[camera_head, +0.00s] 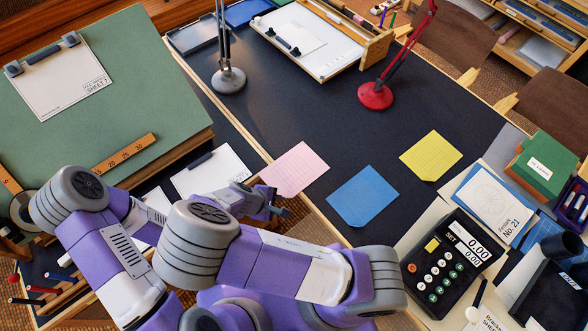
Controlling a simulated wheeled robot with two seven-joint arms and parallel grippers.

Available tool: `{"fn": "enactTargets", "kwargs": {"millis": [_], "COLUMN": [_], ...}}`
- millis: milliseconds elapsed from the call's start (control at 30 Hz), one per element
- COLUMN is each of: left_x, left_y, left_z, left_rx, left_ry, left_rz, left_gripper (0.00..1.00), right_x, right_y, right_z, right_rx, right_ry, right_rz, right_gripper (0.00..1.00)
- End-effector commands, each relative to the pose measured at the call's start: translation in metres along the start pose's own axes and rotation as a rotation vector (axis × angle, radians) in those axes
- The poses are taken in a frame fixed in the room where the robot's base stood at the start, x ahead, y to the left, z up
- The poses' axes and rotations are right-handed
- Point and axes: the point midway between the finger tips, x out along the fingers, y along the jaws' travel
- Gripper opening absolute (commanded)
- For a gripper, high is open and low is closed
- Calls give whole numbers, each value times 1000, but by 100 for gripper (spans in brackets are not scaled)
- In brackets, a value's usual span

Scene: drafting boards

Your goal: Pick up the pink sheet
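A yellow sheet (431,155) lies right of the blue one. A red lamp base (375,96) and a grey lamp base (228,80) stand behind. A calculator (447,262) lies at the right, a clipboard (211,172) at the left. The desk middle is clear.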

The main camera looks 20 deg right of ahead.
Motion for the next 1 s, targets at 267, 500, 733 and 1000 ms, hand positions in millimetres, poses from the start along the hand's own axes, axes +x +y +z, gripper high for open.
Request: {"fn": "enactTargets", "kwargs": {"millis": [267,500,733,1000], "left_x": [1,8,16,16], "left_y": [0,-3,-6,-6], "left_z": [0,0,-1,-1], "left_rx": [0,0,0,0], "left_ry": [0,0,0,0], "left_rz": [0,0,0,0], "left_gripper": [43,43,43,43], "right_x": [-15,13,45,50], "right_y": [10,15,22,23], "right_z": [-8,-6,-3,-3], "right_rx": [-50,-48,-48,-50], "right_ry": [0,0,1,4], "right_rz": [78,76,75,76], "right_gripper": [32,32,32,32]}}
